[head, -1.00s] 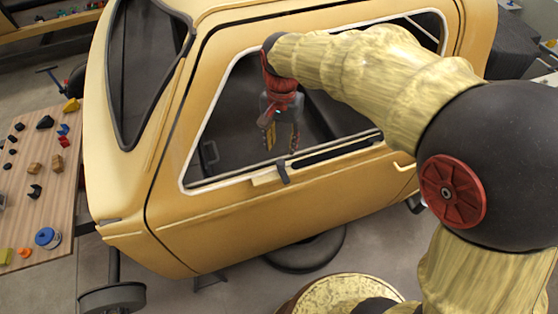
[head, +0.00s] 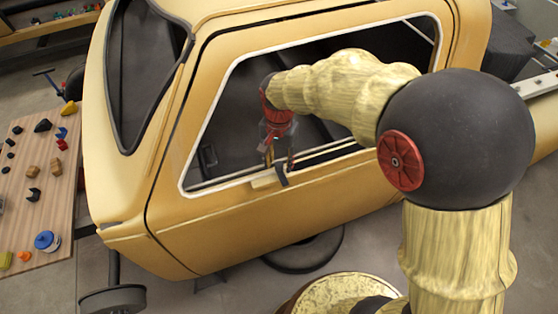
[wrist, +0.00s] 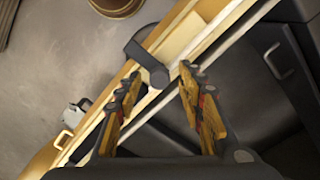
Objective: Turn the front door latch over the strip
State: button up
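The yellow car shell's door (head: 330,190) has a white-edged window opening. A dark latch (head: 281,176) sits at the lower sill, at the right end of a short pale strip (head: 263,182). In the wrist view the latch (wrist: 139,50) lies across the sill beside the pale strip (wrist: 186,37), its rounded end toward my gripper. My gripper (head: 279,163) is just above the latch in the head view. In the wrist view my gripper (wrist: 160,75) is open, with the latch's rounded end between the fingertips. Contact cannot be told.
The window frame (head: 205,135) surrounds my forearm. A wooden board (head: 40,190) with several small parts lies at the left. A door handle (wrist: 63,140) shows at lower left in the wrist view. A black round base (head: 305,250) is under the car.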

jog(key=shift+c, duration=1.2)
grip_shut()
jog(key=shift+n, duration=0.3)
jog(key=n+b, duration=0.1)
jog(key=n, duration=0.3)
jog(key=shift+n+b, duration=0.3)
jog(key=shift+b, duration=0.1)
jog(key=n+b, duration=0.1)
jog(key=n, duration=0.3)
jog(key=shift+n, duration=0.3)
jog(key=n+b, duration=0.1)
jog(key=n, duration=0.7)
jog(key=shift+n+b, duration=0.3)
jog(key=shift+b, duration=0.1)
